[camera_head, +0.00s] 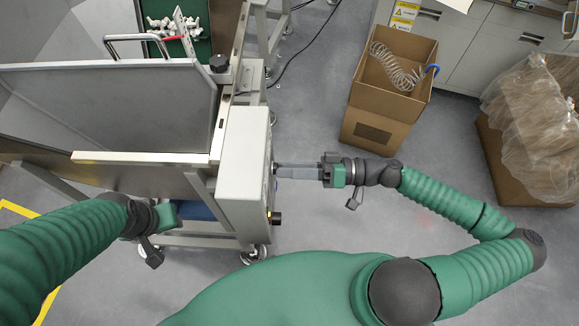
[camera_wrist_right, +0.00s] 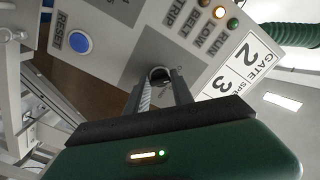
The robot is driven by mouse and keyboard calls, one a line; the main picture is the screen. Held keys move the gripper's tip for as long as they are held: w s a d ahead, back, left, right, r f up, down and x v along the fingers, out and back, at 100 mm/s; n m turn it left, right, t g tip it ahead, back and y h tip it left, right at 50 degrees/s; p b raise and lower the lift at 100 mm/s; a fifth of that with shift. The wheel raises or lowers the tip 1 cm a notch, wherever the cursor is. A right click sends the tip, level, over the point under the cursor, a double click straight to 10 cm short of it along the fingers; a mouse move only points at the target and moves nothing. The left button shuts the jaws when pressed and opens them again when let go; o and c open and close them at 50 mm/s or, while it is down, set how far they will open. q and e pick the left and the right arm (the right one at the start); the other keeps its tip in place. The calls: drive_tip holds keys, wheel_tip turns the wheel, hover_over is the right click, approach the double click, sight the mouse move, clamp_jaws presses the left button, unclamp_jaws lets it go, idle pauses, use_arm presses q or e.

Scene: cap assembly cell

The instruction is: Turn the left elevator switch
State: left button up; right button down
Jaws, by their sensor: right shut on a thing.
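A pale control box (camera_head: 240,150) is fixed to the side of the metal machine. Its panel (camera_wrist_right: 115,70) fills the upper part of the right wrist view. A round dark switch knob (camera_wrist_right: 159,73) stands on that panel. My right gripper (camera_head: 278,169) reaches the box from the right. In the right wrist view its two fingers (camera_wrist_right: 163,88) are shut on the knob, one on each side. How far the knob is turned I cannot tell. My left gripper (camera_head: 166,215) is below the machine's tray, left of the box; its fingers are hidden.
The panel has a blue RESET button (camera_wrist_right: 79,44), small lamps and a GATE sign (camera_wrist_right: 243,70). A cardboard box (camera_head: 390,90) with a coiled hose stands on the floor. A plastic-covered box (camera_head: 530,130) is far right. The floor between is free.

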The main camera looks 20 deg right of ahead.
drive_tip(key=shift+d+m+p, duration=0.1)
drive_tip(key=shift+m+p, duration=7.2)
drive_tip(key=shift+m, duration=1.6)
drive_tip(key=shift+f, duration=0.1)
drive_tip(key=c, duration=1.1)
unclamp_jaws()
drive_tip(key=shift+w, duration=0.1)
